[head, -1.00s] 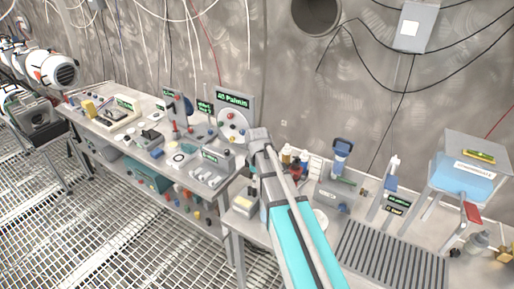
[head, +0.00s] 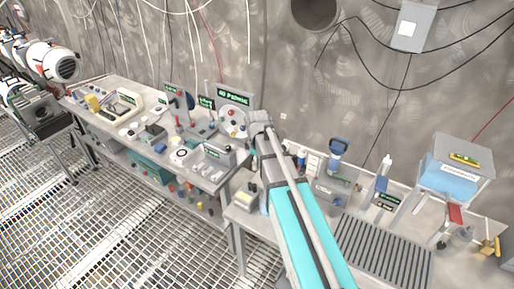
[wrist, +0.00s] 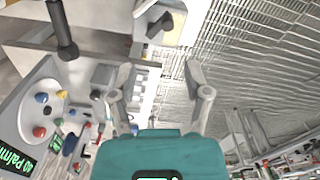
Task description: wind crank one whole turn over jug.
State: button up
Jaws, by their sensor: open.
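My gripper (wrist: 162,100) is open and empty in the wrist view, its two grey fingers spread apart beyond the teal body. A dark rod with a thick end (wrist: 64,32) stands at the upper left of that view, clear of the fingers; I cannot tell whether it is the crank. In the head view, my arm hides part of the benches and the gripper cannot be made out. I cannot pick out the crank or jug with certainty. A clear tank with blue contents (head: 447,184) stands at the right, with a red-topped piece (head: 455,213) below it.
A panel with coloured knobs (wrist: 40,112) is at the left of the wrist view. A ribbed grey mat (head: 378,254) lies on the right bench. The left bench (head: 122,102) is crowded with devices. Open grating floor (head: 110,220) lies in front.

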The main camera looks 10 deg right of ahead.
aim_at(254, 185)
jog(key=shift+w+d+r+n+p, duration=0.1)
jog(key=shift+w+r+n+p, duration=0.3)
jog(key=shift+n, duration=0.4)
jog(key=shift+w+d+r+n+p, duration=0.15)
jog(key=shift+w+r+n, duration=0.1)
jog(key=shift+w+n, duration=0.45)
jog(key=shift+w+d+r+n+p, duration=0.1)
jog(key=shift+w+r+n+p, duration=0.25)
jog(key=shift+n, duration=0.55)
jog(key=shift+s, duration=0.1)
jog(key=s+m, duration=0.1)
jog(key=m, duration=0.2)
jog(key=s+a+f+m+b, duration=0.1)
jog(key=m, duration=0.1)
jog(key=s+a+m, duration=0.1)
jog(key=m, duration=0.2)
jog(key=shift+s+f+m, duration=0.1)
jog(key=shift+f+m, duration=0.1)
jog(key=shift+m, duration=0.1)
jog(key=shift+f+b, duration=0.15)
jog(key=shift+b, duration=0.2)
notch_tip(254, 185, down, 14)
jog(key=b, duration=1.3)
jog(key=shift+r+b, duration=0.25)
jog(key=shift+b, duration=0.05)
